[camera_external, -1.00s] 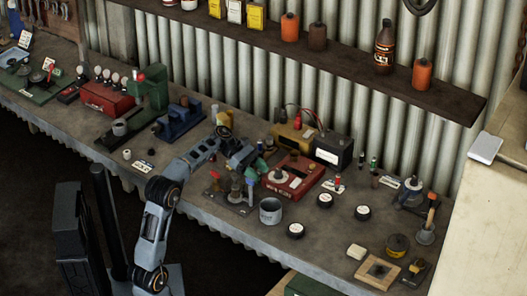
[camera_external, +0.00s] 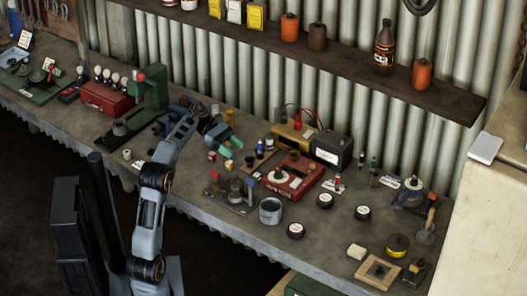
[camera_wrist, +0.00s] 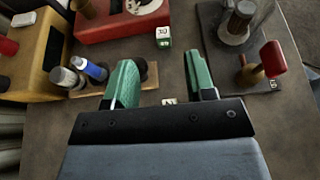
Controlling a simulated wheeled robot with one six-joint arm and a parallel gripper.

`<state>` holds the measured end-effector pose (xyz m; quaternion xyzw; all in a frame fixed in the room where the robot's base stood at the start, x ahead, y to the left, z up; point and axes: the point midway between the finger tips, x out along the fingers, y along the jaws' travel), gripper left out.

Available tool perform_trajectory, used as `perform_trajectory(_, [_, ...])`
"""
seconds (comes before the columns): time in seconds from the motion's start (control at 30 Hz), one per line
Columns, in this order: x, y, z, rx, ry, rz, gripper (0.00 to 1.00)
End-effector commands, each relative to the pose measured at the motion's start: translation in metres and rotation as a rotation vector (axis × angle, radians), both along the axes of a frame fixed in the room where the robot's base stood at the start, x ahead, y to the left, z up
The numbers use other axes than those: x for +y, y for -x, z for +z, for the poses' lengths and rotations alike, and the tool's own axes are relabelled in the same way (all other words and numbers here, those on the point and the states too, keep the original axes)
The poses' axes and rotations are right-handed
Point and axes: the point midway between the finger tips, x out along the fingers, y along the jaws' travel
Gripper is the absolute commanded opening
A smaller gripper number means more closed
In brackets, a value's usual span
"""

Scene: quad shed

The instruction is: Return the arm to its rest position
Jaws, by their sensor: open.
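My gripper (camera_external: 226,147) is above the workbench (camera_external: 228,215), over its middle part, left of the red box with a round dial (camera_external: 293,178). In the wrist view my gripper (camera_wrist: 162,78) has its two green fingers spread apart, with nothing held between them. A small numbered cube (camera_wrist: 163,38) shows beyond the gap, and another small light block shows partly above the gripper's black edge. My arm (camera_external: 150,212) rises from the front of the bench and bends over it. The fingertips look clear of the bench, but their exact height cannot be told.
A green press (camera_external: 152,90) stands left of the arm. Small bottles (camera_wrist: 93,70) stand close left of the fingers in the wrist view. A stand with a red-knobbed lever (camera_wrist: 270,60) is on the right. A shelf (camera_external: 340,65) runs along the corrugated wall.

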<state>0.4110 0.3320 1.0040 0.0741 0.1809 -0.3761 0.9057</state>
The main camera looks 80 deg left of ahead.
Motion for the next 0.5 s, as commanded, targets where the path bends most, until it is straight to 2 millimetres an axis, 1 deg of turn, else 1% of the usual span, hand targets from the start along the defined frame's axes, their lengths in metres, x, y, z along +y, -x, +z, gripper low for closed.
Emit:
perform_trajectory(0.27, [0.000, 0.000, 0.000, -0.001, -0.001, 0.001, 0.50])
perform_trajectory(0.37, [-0.003, -0.002, 0.004, -0.001, -0.009, -0.004, 0.50])
perform_trajectory(0.47, [-0.020, -0.008, 0.021, -0.002, -0.058, -0.034, 0.50])
perform_trajectory(0.5, [-0.032, -0.013, 0.032, -0.004, -0.095, -0.054, 0.50])
